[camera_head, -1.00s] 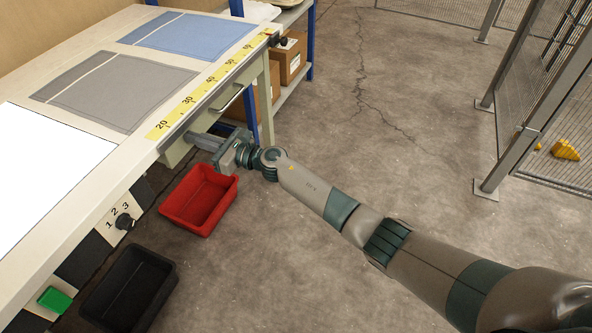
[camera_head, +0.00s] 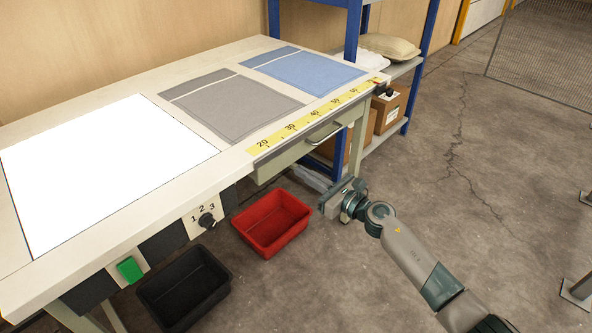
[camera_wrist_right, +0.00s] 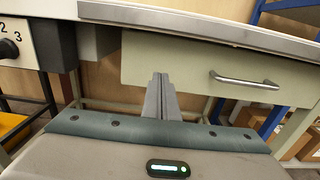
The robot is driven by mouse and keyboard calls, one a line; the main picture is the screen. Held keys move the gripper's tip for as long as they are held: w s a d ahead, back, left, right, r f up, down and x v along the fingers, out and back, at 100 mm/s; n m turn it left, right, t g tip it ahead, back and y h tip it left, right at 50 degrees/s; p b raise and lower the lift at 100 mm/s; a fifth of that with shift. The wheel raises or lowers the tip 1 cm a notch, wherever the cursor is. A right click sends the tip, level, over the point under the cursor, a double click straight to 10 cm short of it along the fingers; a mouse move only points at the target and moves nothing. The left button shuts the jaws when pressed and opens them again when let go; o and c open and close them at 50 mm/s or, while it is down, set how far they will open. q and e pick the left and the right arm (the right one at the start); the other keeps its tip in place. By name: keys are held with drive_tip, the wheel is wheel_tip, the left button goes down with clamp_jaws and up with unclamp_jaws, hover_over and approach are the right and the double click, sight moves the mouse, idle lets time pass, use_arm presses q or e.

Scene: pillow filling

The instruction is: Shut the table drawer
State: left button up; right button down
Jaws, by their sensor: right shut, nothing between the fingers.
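The table drawer (camera_head: 290,158) is under the front edge of the worktable (camera_head: 225,178), with a metal bar handle (camera_head: 325,132) on its pale front. In the right wrist view, the drawer front (camera_wrist_right: 200,75) sits beneath the tabletop edge, with its handle (camera_wrist_right: 245,80) to the right of the fingers. No drawer interior shows. My right gripper (camera_head: 300,172) is in front of and below the drawer's front. Its fingers (camera_wrist_right: 160,80) are together, empty and pointing toward the drawer front's left part. Contact with it is not evident. My left gripper is out of view.
A red bin (camera_head: 270,224) and a black bin (camera_head: 184,288) stand on the floor left of my right gripper. A knob panel (camera_head: 205,219) and green button (camera_head: 130,269) are on the table's front. A blue-post shelf (camera_head: 355,30) stands beyond.

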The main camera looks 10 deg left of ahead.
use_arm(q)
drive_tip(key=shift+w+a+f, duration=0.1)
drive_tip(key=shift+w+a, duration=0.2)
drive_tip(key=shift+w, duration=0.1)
use_arm(e)
drive_tip(key=v, duration=0.7)
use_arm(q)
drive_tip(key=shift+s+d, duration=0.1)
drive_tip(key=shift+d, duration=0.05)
use_arm(e)
drive_tip(key=shift+d, duration=0.1)
drive_tip(key=shift+s+f, duration=0.1)
drive_tip(key=shift+f, duration=0.05)
